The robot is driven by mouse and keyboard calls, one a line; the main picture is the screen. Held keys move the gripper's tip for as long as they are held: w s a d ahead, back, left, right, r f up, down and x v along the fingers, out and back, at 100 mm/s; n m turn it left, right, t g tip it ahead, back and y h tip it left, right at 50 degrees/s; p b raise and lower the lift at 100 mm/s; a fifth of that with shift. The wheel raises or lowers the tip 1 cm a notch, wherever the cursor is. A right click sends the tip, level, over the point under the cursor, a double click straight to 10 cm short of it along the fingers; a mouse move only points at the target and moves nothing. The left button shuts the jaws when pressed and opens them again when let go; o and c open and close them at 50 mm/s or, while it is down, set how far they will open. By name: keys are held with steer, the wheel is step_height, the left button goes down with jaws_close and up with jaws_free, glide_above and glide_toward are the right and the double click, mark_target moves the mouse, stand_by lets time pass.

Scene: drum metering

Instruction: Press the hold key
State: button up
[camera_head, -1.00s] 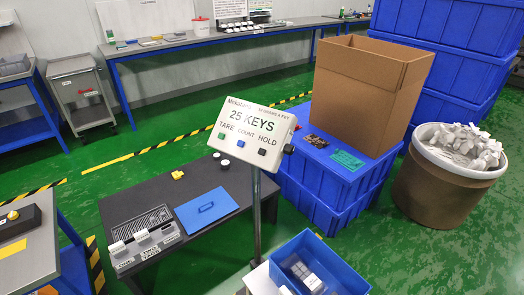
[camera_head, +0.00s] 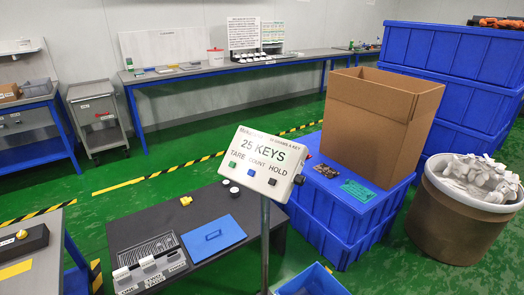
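The display box (camera_head: 268,157), white and tilted, stands on a thin grey post and reads "25 KEYS" with the labels TARE, COUNT and HOLD. Three small keys sit below the labels: a green key (camera_head: 233,164) under TARE, a blue key (camera_head: 251,172) under COUNT and a dark key (camera_head: 272,182) under HOLD, which is the hold key. A dark knob-like part (camera_head: 298,180) sits at the box's right edge. My gripper is not in view.
A drum of white pieces (camera_head: 440,225) is at right. Green floor (camera_head: 90,185) shows at left.

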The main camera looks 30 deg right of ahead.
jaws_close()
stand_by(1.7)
